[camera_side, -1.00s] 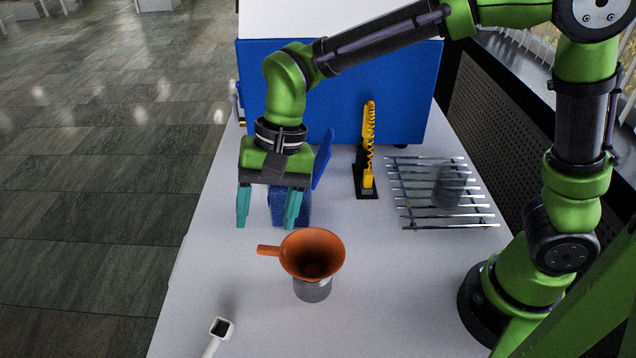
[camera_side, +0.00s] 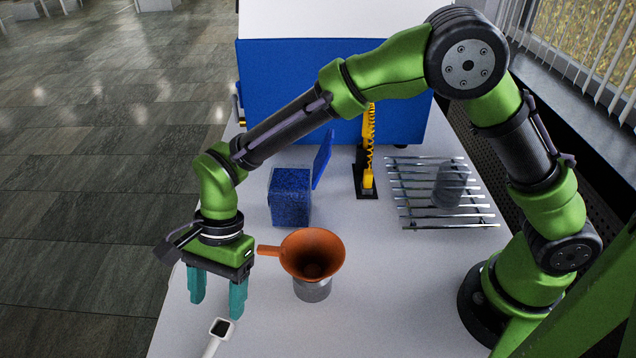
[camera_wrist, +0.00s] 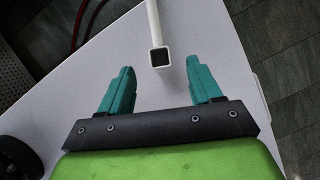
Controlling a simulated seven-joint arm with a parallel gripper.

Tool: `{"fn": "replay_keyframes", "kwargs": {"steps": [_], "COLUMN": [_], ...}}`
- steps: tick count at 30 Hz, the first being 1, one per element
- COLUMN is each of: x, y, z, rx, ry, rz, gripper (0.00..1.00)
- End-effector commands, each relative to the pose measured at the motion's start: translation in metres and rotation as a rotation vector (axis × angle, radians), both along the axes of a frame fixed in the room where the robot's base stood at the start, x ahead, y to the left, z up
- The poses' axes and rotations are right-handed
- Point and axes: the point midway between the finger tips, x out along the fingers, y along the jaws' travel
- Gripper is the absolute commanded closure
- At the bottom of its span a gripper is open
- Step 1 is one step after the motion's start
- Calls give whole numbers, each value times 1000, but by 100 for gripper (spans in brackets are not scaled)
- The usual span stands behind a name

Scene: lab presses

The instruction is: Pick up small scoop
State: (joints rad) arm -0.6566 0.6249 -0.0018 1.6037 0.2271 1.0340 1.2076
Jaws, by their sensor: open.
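The small scoop (camera_side: 216,337) is white with a square dark-bottomed cup and a long handle. In the side view it lies at the near edge of the table, its handle cut off by the bottom of the picture. In the wrist view the scoop (camera_wrist: 158,52) has its cup just beyond my fingertips, roughly between them, with the handle running up out of the picture. My gripper (camera_side: 216,308) points down with its two teal fingers apart and nothing between them. It is above the table, behind the scoop's cup, and apart from it. My gripper also shows in the wrist view (camera_wrist: 162,75).
An orange funnel (camera_side: 325,250) sits on a grey container (camera_side: 313,290) right of my gripper, its handle pointing toward my gripper. Behind are a blue open-lidded box (camera_side: 290,197), a yellow spring stand (camera_side: 368,165), a metal rod rack (camera_side: 420,205) and a large blue machine (camera_side: 290,90).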

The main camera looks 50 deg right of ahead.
Motion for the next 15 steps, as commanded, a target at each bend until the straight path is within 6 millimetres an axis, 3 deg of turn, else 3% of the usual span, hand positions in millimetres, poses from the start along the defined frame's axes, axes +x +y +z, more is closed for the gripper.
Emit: {"fn": "replay_keyframes", "kwargs": {"steps": [8, 15], "x": [-5, -11], "y": [7, 19], "z": [-22, -54], "rx": [-2, -1], "ry": [1, 3], "rz": [1, 0], "gripper": [36, 36]}}
